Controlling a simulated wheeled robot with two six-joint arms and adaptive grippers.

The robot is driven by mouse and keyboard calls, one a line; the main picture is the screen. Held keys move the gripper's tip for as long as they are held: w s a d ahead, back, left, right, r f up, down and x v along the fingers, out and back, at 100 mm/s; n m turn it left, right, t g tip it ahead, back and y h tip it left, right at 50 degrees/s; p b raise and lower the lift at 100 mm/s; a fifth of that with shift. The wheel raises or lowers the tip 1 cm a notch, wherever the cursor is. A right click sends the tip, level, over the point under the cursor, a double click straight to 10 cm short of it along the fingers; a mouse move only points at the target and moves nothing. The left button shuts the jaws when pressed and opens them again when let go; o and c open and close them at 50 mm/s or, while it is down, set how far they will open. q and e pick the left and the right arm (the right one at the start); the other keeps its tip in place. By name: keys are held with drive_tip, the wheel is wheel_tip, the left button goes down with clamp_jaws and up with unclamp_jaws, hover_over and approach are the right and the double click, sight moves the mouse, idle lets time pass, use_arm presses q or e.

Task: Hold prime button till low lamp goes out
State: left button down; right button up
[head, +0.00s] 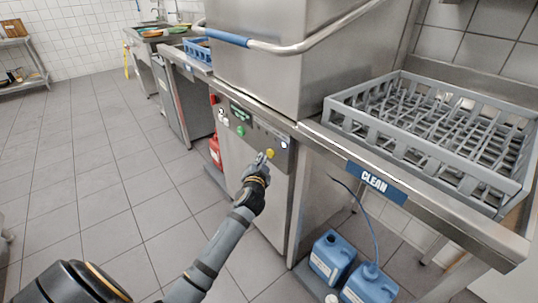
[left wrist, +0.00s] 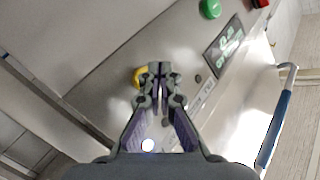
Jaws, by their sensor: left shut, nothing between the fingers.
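The control panel (head: 250,130) is on the front of a steel dishwasher. It carries a yellow button (head: 270,153), a green button (head: 240,130), a dark display (head: 240,113) and a bright whitish lamp (head: 284,144). The labels are too small to read, so I cannot tell which are prime and low. My left gripper (head: 262,159) is shut and empty, its tips at the yellow button. In the left wrist view, the tips (left wrist: 160,68) partly cover the yellow button (left wrist: 138,77); contact cannot be told. The whitish lamp (left wrist: 148,145) looks lit. My right gripper is out of view.
A grey dish rack (head: 430,130) sits on the steel counter right of the machine, above a blue CLEAN sign (head: 376,183). Blue jugs (head: 332,256) stand below. A red container (head: 215,152) stands left of the machine. A handle bar (head: 285,46) crosses above. The left floor is clear.

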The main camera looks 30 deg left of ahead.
use_arm(q)
drive_tip(key=shift+w, duration=0.1)
idle(0.3)
drive_tip(key=shift+w+d, duration=0.2)
drive_tip(key=shift+w, duration=0.1)
drive_tip(key=shift+w+d, duration=0.15)
drive_tip(key=shift+w, duration=0.25)
idle(2.0)
idle(1.1)
drive_tip(key=shift+s+a, duration=0.35)
drive_tip(key=shift+s, duration=0.5)
drive_tip(key=s, duration=0.1)
drive_tip(key=s+a, duration=0.1)
drive_tip(key=s, duration=0.1)
drive_tip(key=s+a+p, duration=0.1)
drive_tip(key=shift+s, duration=0.3)
